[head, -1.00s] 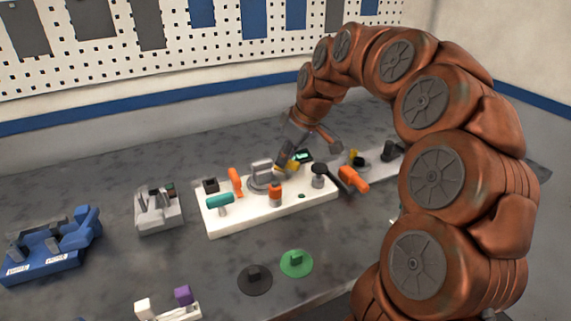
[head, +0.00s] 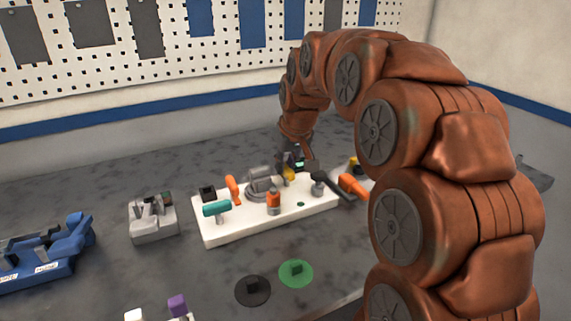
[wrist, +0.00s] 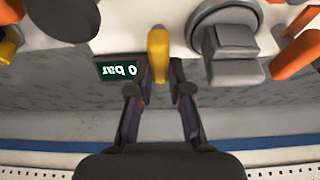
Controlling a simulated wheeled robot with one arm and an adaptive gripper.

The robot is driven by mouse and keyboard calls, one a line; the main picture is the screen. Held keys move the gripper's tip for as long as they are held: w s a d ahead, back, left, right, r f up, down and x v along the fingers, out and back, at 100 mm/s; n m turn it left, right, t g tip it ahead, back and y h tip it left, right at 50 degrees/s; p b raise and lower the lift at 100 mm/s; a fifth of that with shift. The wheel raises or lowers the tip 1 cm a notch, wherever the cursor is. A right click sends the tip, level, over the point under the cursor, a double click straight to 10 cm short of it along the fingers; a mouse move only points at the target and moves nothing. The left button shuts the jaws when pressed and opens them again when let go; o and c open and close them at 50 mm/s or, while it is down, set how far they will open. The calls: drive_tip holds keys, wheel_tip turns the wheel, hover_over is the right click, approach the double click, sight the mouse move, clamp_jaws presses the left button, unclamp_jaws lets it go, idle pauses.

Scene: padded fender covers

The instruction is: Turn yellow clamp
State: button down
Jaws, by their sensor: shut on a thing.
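The yellow clamp (wrist: 158,52) is an upright-looking yellow piece at the edge of the white board (wrist: 135,38) in the wrist view. My gripper (wrist: 159,76) is shut on it, one dark finger on each side. In the head view the yellow clamp (head: 289,175) shows in part at the back edge of the white board (head: 240,230). There my gripper (head: 299,160) comes down from above, and its fingers are small and partly hidden.
A display reading "0 bar" (wrist: 118,69) is close beside my fingers. A grey knob (wrist: 232,38) stands to the right. On the board are an orange handle (head: 232,189), a teal handle (head: 217,209) and a black lever (head: 325,179). Another yellow piece (head: 354,164) is farther right.

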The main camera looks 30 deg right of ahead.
idle(0.4)
drive_tip(key=c, duration=1.1)
unclamp_jaws()
drive_tip(key=shift+r, duration=0.1)
drive_tip(key=v, duration=1.2)
